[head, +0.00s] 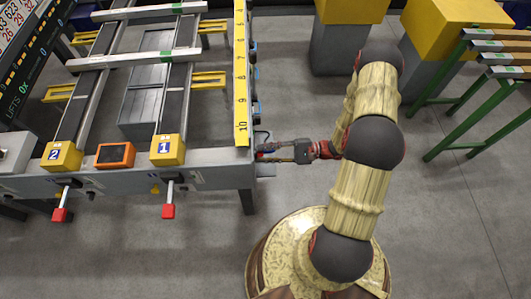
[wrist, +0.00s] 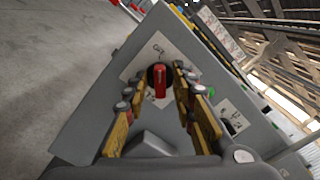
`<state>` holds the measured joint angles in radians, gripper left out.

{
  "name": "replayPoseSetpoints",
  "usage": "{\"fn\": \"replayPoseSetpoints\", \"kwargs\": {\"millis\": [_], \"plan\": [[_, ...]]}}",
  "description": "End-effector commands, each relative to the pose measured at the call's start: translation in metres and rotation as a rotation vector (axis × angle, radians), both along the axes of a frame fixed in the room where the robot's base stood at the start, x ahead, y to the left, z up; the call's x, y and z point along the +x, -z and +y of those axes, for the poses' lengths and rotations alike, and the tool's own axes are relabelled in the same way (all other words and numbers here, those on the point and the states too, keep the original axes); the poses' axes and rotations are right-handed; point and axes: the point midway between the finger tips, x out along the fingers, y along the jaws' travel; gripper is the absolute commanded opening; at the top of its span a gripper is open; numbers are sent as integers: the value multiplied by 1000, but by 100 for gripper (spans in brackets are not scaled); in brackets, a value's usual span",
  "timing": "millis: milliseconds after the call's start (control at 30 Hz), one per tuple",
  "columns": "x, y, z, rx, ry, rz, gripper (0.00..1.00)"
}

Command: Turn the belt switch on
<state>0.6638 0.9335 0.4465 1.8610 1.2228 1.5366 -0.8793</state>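The belt switch (wrist: 160,82) is a red knob on a dark round base, set in a pale plate on the grey end panel (wrist: 110,112) of the runout table. In the wrist view its red handle stands nearly upright in the picture. My gripper (wrist: 159,77) is open, with one finger to each side of the knob. A gap shows between the knob and each finger; I cannot tell how deep the fingertips reach. In the head view my gripper (head: 266,152) is at the table's right end, and the switch cannot be made out there.
A green button (wrist: 211,91) and a labelled plate sit right of the switch. The table (head: 215,172) carries yellow blocks 1 and 2, an orange-framed display (head: 115,155) and two red-handled levers. Yellow-topped grey stands (head: 338,45) and a green rack (head: 455,110) stand behind and right. Floor in front is clear.

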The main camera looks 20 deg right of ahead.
Motion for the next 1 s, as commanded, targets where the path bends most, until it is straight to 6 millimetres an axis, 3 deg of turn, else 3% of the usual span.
{"fn": "replayPoseSetpoints", "kwargs": {"millis": [400,1000], "plan": [[0,0,0,0,0,0,1],[-1,-1,0,17,0,52,0]]}}
